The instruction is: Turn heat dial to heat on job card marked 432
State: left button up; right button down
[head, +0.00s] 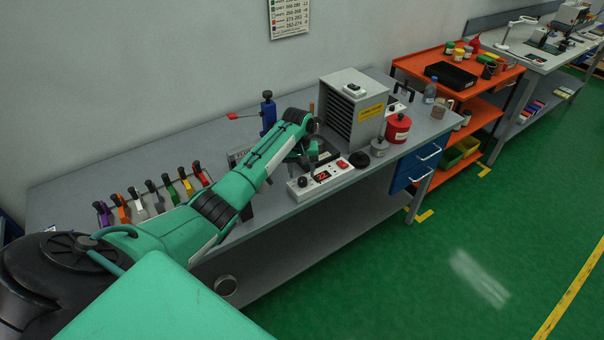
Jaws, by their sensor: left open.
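A pale control box (321,177) sits near the front edge of the bench, with a red lit display (321,177) that seems to read 22. A black knob, possibly the heat dial (303,182), is at its left end. My left gripper (305,160) is above and just behind the box, apart from the knob as far as I can tell. It is open, though its fingers are small and partly hidden by the arm. I cannot read 432 anywhere. My right gripper is out of view.
A grey louvred cabinet (353,108) stands behind the box, with a red can (398,128) to its right. Several coloured-handled tools (160,193) line the bench at left. A wall chart (289,18) hangs above. An orange cart (480,95) stands beyond the bench.

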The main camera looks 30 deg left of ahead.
aim_at(302, 181)
pick_arm(q)
jog(key=shift+d+f, duration=0.1)
jog(key=shift+f, duration=1.3)
jog(key=c, duration=1)
jog(key=shift+o, duration=0.2)
